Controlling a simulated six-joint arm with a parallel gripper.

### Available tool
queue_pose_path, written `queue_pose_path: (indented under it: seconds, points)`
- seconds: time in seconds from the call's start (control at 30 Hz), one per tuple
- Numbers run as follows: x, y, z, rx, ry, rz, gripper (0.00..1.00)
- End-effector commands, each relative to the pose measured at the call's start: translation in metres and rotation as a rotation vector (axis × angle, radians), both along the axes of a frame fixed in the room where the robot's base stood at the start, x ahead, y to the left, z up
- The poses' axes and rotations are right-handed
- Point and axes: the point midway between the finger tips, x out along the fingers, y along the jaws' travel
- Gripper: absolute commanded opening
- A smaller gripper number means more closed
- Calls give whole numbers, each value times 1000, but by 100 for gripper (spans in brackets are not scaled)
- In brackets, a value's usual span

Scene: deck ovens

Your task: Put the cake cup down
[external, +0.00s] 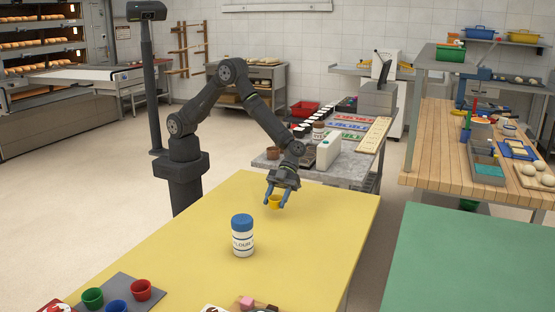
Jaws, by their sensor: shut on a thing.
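A small yellow cake cup (274,202) is between the fingers of my gripper (276,198), which points down and is shut on it. The cup is upright, over the far part of the yellow table (320,230). It is at or just above the tabletop; I cannot tell whether it touches. The blue fingers hide parts of its sides.
A flour jar (242,238) with a blue lid stands nearer on the yellow table. A cluttered grey bench (340,165) is behind.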

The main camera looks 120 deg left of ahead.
Motion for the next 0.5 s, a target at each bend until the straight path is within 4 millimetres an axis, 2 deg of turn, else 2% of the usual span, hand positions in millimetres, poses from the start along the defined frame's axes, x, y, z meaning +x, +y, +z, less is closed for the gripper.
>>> queue_pose_path:
  seconds: [0.5]
  points:
    - [-2, -137, 0, 0, -2, -4, 24]
